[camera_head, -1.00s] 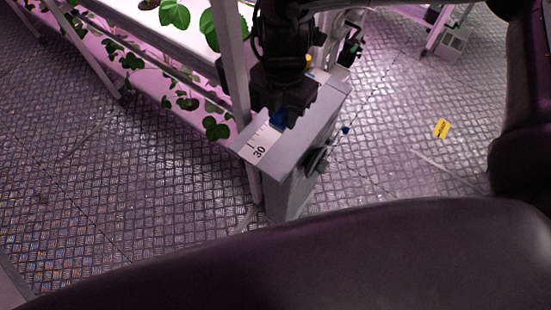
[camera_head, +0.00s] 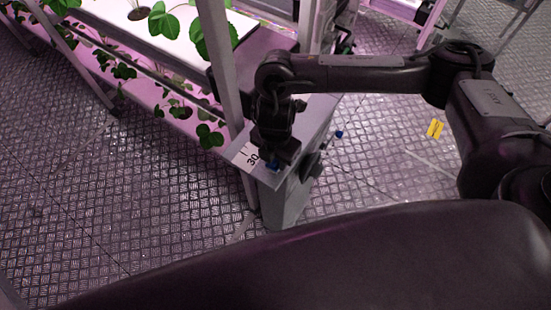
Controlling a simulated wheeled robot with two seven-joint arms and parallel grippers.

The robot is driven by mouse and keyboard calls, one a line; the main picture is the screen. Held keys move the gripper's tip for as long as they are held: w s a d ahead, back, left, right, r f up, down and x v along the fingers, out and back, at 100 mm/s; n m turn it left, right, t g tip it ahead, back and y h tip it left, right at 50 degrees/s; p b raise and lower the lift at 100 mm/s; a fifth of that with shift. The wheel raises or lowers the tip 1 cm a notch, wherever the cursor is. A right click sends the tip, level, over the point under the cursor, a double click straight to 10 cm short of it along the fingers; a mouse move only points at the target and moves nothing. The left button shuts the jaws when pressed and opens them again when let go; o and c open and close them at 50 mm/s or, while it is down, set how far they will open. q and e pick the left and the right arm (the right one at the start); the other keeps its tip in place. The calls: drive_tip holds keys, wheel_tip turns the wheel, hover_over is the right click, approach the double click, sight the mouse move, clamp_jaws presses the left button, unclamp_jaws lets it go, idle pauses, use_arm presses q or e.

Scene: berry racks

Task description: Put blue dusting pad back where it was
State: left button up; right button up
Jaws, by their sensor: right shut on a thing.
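My right arm reaches in from the right. A large dark arm part crosses the bottom of the view. My left gripper is not in view.
A rack with green plants (camera_head: 165,20) stands at the left, with an upright post (camera_head: 219,62) close beside my right gripper. A knob (camera_head: 311,164) sticks out of the box's side. A small blue thing (camera_head: 339,134) and a yellow marker (camera_head: 436,129) show at the right, over open metal floor.

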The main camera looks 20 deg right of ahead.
drive_tip(key=shift+f, duration=0.75)
drive_tip(key=shift+f, duration=0.1)
drive_tip(key=o, duration=1)
drive_tip(key=shift+c, duration=0.2)
wheel_tip(320, 180, up, 12)
drive_tip(key=shift+r, duration=0.15)
